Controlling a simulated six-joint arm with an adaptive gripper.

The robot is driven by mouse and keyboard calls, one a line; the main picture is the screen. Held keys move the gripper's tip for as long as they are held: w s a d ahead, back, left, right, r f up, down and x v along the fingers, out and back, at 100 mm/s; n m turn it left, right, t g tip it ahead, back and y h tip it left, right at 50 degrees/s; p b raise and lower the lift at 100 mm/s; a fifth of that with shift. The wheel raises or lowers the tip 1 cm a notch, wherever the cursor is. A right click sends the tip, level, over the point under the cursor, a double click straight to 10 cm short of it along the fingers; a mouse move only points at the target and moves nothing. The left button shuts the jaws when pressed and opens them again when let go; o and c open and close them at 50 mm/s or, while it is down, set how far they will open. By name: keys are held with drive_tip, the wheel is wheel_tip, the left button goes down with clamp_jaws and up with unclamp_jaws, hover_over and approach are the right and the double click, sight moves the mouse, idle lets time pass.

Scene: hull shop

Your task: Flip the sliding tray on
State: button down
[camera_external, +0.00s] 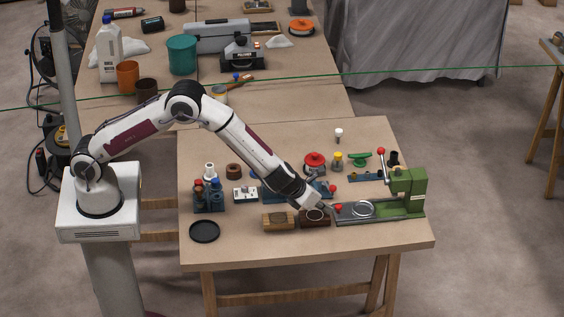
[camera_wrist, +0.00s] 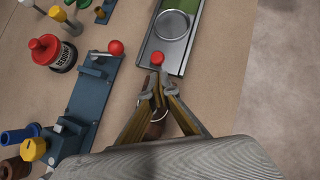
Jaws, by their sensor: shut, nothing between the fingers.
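The sliding tray (camera_external: 362,211) is a grey plate with a round dish, on the track of a green machine at the right of the table. It also shows at the top of the wrist view (camera_wrist: 171,24). A red knob (camera_wrist: 157,58) sits at the tray's near end; it also shows in the outside view (camera_external: 338,208). My gripper (camera_external: 331,208) is just left of this knob, low over the table. In the wrist view my fingertips (camera_wrist: 159,77) are shut and empty just short of the knob. I cannot tell whether they touch it.
A blue slide base with a red knob (camera_wrist: 116,47) lies left of my fingers. A dark block (camera_external: 315,218) and a wooden block (camera_external: 278,220) are beneath or beside my gripper. The table's front edge is clear.

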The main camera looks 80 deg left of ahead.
sight(360, 215)
drive_tip(key=shift+w+a+f, duration=0.15)
drive_tip(key=shift+w+a, duration=0.25)
drive_tip(key=shift+w, duration=0.3)
drive_tip(key=shift+w, duration=0.15)
drive_tip(key=shift+w, duration=5.15)
drive_tip(key=shift+s+d, duration=0.1)
drive_tip(key=shift+s, duration=0.1)
drive_tip(key=shift+s+d+r, duration=0.2)
drive_tip(key=shift+s+d, duration=0.25)
drive_tip(key=shift+s, duration=0.4)
drive_tip(key=shift+s+d+r, duration=0.15)
drive_tip(key=shift+s+d, duration=0.25)
drive_tip(key=shift+s, duration=0.4)
drive_tip(key=v, duration=0.9)
drive_tip(key=shift+s+r, duration=0.2)
drive_tip(key=shift+r, duration=0.15)
drive_tip(key=shift+d, duration=0.1)
